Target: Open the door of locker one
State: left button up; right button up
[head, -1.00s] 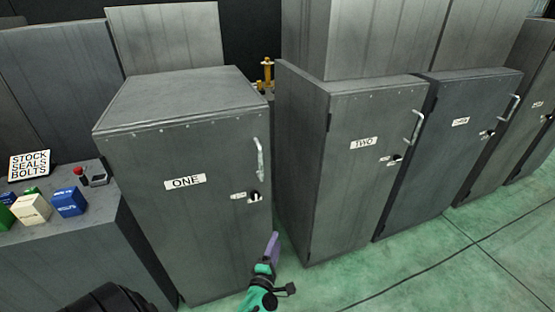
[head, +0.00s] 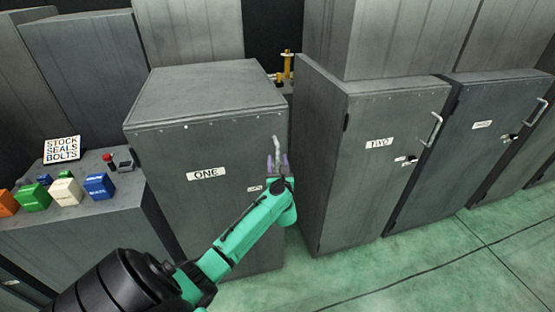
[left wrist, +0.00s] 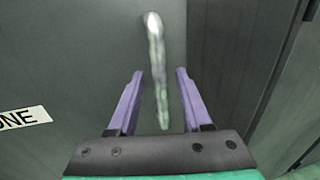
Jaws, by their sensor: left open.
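Locker one (head: 215,150) is a grey metal cabinet with a white "ONE" label (head: 206,174) on its door. The door appears shut. Its pale vertical handle (head: 275,146) is near the door's right edge. My left gripper (head: 277,164) is open at the lower part of the handle. In the left wrist view the handle (left wrist: 157,70) runs between the two purple fingers of the gripper (left wrist: 158,92), with a gap on each side. The latch below the handle is hidden behind my gripper and arm. My right gripper is not in view.
Locker two (head: 375,185) stands right of locker one, with a narrow gap between them. Green floor (head: 420,275) lies open in front of the lockers.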

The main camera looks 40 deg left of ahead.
pick_arm(q)
jog(key=shift+w+a, duration=0.15)
jog(key=shift+w, duration=0.05)
grip_shut()
dwell(1.3)
